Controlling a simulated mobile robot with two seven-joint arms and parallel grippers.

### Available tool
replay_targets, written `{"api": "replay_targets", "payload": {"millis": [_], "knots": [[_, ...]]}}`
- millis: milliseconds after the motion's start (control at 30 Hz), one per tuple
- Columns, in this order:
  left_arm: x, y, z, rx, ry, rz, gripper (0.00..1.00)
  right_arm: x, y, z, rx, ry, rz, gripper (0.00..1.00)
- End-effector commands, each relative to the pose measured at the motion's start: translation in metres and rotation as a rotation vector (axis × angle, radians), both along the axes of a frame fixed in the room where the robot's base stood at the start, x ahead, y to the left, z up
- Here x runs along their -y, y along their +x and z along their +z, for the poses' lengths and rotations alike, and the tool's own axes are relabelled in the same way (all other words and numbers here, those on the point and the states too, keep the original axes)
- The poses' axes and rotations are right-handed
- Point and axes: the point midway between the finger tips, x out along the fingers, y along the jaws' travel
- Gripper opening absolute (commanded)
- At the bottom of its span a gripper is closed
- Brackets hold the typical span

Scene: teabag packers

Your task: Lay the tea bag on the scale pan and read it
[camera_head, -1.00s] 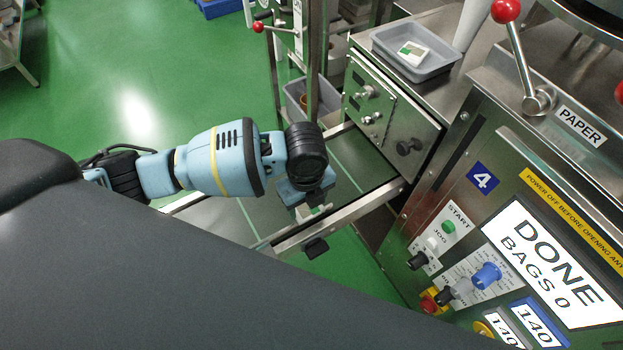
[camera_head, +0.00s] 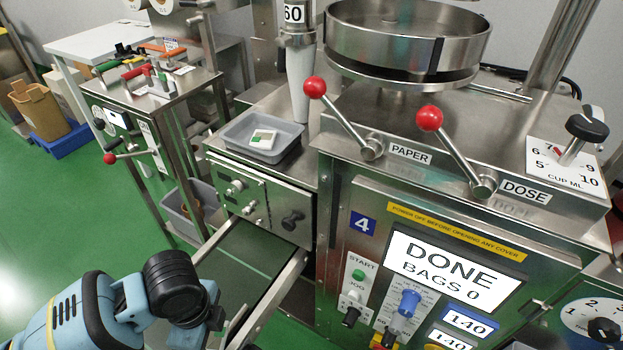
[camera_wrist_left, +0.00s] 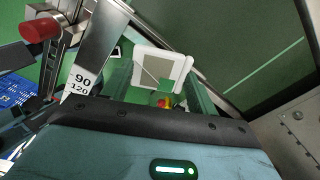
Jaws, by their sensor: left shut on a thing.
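In the head view my left gripper (camera_head: 213,317) is at the lower left, beside the conveyor, and the held bag cannot be made out there. I cannot make out a scale pan. My right gripper is not in view.
The conveyor (camera_head: 238,262) runs out below a steel control box (camera_head: 262,207). The packing machine's screen (camera_head: 447,271) reads "DONE BAGS 0". Red-knobbed levers (camera_head: 339,115) jut out above it. A steel cart (camera_head: 160,92) with coloured-handled tools stands at the left. Green floor lies open at left.

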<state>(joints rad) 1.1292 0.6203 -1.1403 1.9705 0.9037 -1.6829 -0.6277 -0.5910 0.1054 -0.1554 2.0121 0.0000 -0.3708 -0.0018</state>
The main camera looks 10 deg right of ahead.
Motion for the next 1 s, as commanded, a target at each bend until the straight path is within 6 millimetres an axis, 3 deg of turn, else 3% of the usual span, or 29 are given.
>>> {"api": "replay_targets", "payload": {"millis": [700, 1000], "knots": [[-0.049, -0.007, 0.110, -0.013, 0.006, 1.340, 0.38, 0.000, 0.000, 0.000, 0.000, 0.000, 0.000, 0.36], [-0.062, -0.016, 0.139, -0.006, 0.012, 1.713, 0.38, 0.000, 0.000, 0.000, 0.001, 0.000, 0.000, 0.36]]}}
